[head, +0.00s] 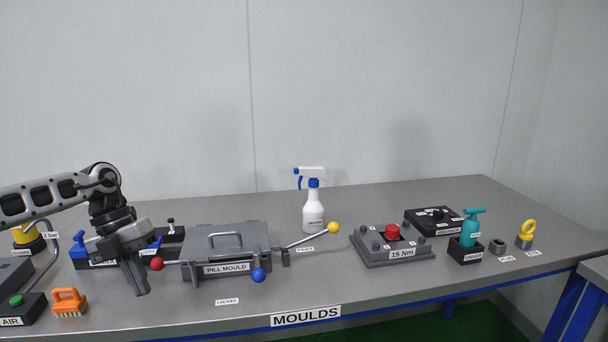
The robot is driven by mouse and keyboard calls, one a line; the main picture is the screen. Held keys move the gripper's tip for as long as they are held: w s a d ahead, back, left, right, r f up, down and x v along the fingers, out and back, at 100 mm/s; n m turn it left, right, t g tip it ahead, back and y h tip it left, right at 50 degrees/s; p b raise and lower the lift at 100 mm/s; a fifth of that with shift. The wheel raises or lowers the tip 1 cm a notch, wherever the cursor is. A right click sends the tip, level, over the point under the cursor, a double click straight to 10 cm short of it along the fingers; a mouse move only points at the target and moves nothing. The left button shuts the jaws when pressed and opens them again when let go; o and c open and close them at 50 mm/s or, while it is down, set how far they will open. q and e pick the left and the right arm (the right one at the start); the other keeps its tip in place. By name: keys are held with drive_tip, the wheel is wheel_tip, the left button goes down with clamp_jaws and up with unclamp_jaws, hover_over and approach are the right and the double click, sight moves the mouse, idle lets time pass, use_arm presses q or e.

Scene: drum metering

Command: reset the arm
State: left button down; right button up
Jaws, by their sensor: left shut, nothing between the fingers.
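My left arm comes in from the left. Its gripper (136,278) points down, shut and empty, above the bench to the left of the pill mould. The grey pill mould (228,268) has a lid handle on top, a red knob (157,264) at its left, a blue knob (259,275) in front and a lever with a yellow knob (334,228) at its right. The gripper partly hides a dark block with blue parts (80,244) behind it. My right gripper is not in view.
An orange brush (69,302) and an AIR box (22,309) lie at the front left. A spray bottle (313,210) stands behind the mould. A 15 Nm fixture (392,248), black box (433,221), teal tool (470,230) and yellow ring (527,230) stand right.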

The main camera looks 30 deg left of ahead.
use_arm(q)
drive_tip(key=w+d+f+n+t, duration=0.3)
drive_tip(key=w+d+n+t, duration=0.2)
drive_tip(key=d+n+t, duration=0.4)
drive_tip(key=w+d+f+n+t, duration=0.3)
drive_tip(key=w+d+n+t, duration=0.2)
drive_tip(key=d+t, duration=0.5)
drive_tip(key=s+d+f+n+g+y, duration=0.1)
drive_tip(key=s+d+f+n+g, duration=0.3)
drive_tip(key=s, duration=0.3)
drive_tip(key=s+d+f+n+g+y, duration=0.2)
drive_tip(key=s+d+f+n+g, duration=0.1)
drive_tip(key=s+d+n+g, duration=0.25)
drive_tip(key=s+d+f+n+g+y, duration=0.1)
drive_tip(key=s+d+f+n+g, duration=0.15)
drive_tip(key=s+n+g, duration=0.4)
drive_tip(key=w+d+f+m+t+h, duration=0.2)
drive_tip(key=w+d+f+t, duration=0.2)
drive_tip(key=f+t, duration=0.3)
drive_tip(key=shift+d+f+m+t, duration=0.4)
drive_tip(key=shift+d+f, duration=0.15)
drive_tip(key=shift+f, duration=0.15)
drive_tip(key=shift+w, duration=0.1)
